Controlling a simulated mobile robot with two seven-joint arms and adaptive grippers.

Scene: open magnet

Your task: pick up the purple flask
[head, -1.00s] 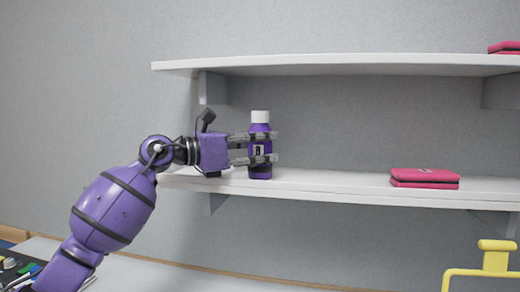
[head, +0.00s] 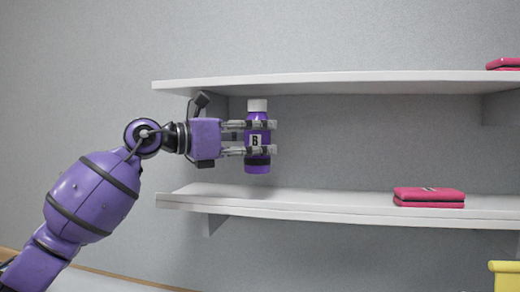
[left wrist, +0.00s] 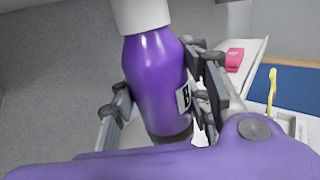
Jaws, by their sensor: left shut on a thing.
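The purple flask (head: 258,160) has a white cap, a dark band and a label with a "B". My left gripper (head: 260,137) is shut on its middle and holds it upright, clear above the lower shelf (head: 300,203). In the left wrist view the flask (left wrist: 155,75) stands between the two fingers of the gripper (left wrist: 160,105). Its white cap is cut off by the top edge there. My right gripper is not in view.
The upper shelf (head: 350,83) is just above the flask's cap. Folded pink cloths (head: 428,197) lie on the lower shelf to the right, and another pink item (head: 503,63) is on the upper shelf. A yellow object (head: 506,277) is at bottom right.

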